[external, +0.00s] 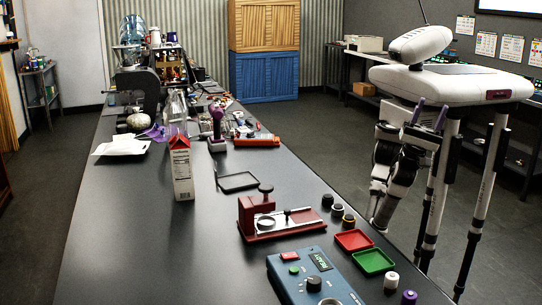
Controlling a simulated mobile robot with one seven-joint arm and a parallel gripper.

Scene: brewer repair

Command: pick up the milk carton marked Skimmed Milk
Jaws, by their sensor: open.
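A tall milk carton (183,178) stands upright on the long dark workbench (130,240), left of the picture's middle. It has a red gabled top and a white side with small dark print, too small to read. My gripper (430,116) appears at the folded arm beside the bench's right edge, with two purple fingertips pointing up and apart. It is open and empty, well to the right of the carton and not touching it.
A black tray (238,182), a red fixture (280,224), a blue control box (312,278) and red and green trays (373,262) stand right of the carton. Clutter fills the bench's far end. The bench left and in front of the carton is clear.

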